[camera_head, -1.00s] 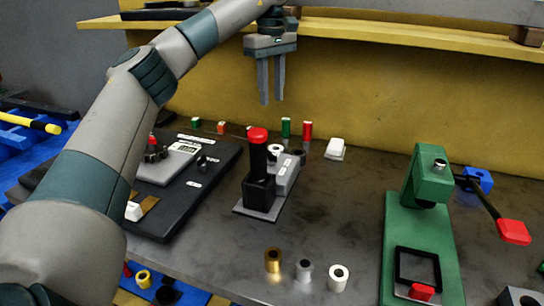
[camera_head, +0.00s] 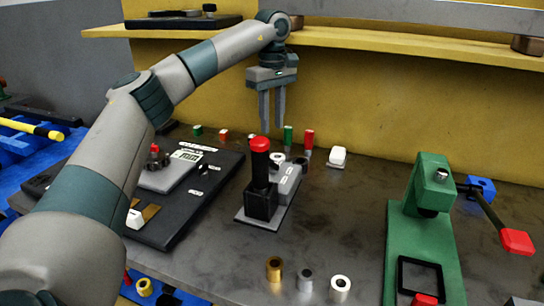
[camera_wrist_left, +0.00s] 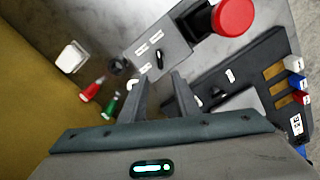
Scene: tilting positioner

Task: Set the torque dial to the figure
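A grey block (camera_head: 287,183) with white labels stands beside a black post with a red cap (camera_head: 260,145) on a grey plate. In the left wrist view the block (camera_wrist_left: 172,25) shows several labels and a small black pointer knob (camera_wrist_left: 159,60), which may be the torque dial; its figures are too small to read. My left gripper (camera_head: 272,130) points down above the bench, behind the red-capped post in the picture. In the left wrist view its fingers (camera_wrist_left: 160,85) are apart with nothing between them, near the knob's end of the block. My right gripper is out of view.
A black panel (camera_head: 205,195) with a small display (camera_head: 187,155) lies at left. Red and green pieces (camera_head: 288,135) stand behind the block. A green press (camera_head: 420,235) with a red-handled lever stands at right. Brass, steel and white rings (camera_head: 340,287) stand at the front.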

